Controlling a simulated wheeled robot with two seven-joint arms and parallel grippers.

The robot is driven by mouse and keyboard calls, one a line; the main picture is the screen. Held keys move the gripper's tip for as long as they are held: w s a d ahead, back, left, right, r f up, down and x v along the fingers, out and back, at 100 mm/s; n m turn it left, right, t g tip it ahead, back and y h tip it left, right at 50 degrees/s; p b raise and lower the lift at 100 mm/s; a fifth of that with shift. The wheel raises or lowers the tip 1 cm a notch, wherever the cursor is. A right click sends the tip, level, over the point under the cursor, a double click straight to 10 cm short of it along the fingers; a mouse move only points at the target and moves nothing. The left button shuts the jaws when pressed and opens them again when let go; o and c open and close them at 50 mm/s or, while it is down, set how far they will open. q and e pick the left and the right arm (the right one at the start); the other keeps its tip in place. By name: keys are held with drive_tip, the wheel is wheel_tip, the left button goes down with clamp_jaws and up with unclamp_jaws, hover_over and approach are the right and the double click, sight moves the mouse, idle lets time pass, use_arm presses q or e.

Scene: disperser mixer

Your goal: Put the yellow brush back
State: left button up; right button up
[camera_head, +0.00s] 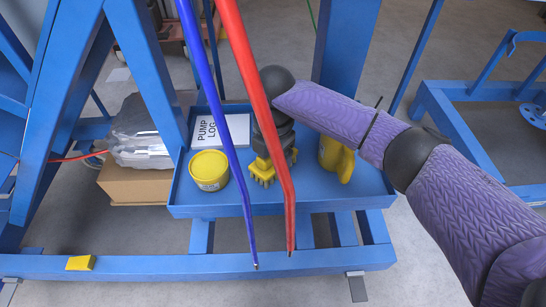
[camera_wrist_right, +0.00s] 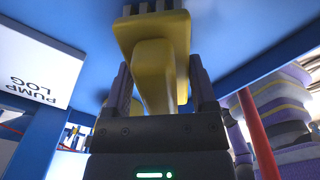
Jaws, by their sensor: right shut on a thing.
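The yellow brush (camera_head: 264,171) is in the middle of the blue tray (camera_head: 308,193) in the head view, bristles pointing down toward the tray floor. I cannot tell whether the bristles touch it. My right gripper (camera_head: 274,150) comes from above and is shut on the brush handle; arm links and a red rod hide part of it. In the right wrist view the two fingers of my right gripper (camera_wrist_right: 163,88) sit on either side of the yellow brush handle (camera_wrist_right: 155,72), with the bristles beyond. My left gripper is not in view.
A yellow tub (camera_head: 209,171) and a PUMP LOG pad (camera_head: 210,130) are left of the brush; a yellow container (camera_head: 337,158) is right. Red (camera_head: 262,103) and blue (camera_head: 219,110) rods cross in front. A cardboard box (camera_head: 136,184) stands left of the tray.

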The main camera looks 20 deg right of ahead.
drive_tip(key=o, duration=1.2)
drive_tip(key=shift+o, duration=0.2)
wheel_tip(320, 180, up, 8)
drive_tip(key=p, duration=0.4)
drive_tip(key=shift+p, duration=0.3)
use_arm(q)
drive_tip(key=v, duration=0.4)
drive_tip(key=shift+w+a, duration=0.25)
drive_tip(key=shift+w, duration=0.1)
use_arm(e)
drive_tip(key=shift+f, duration=0.15)
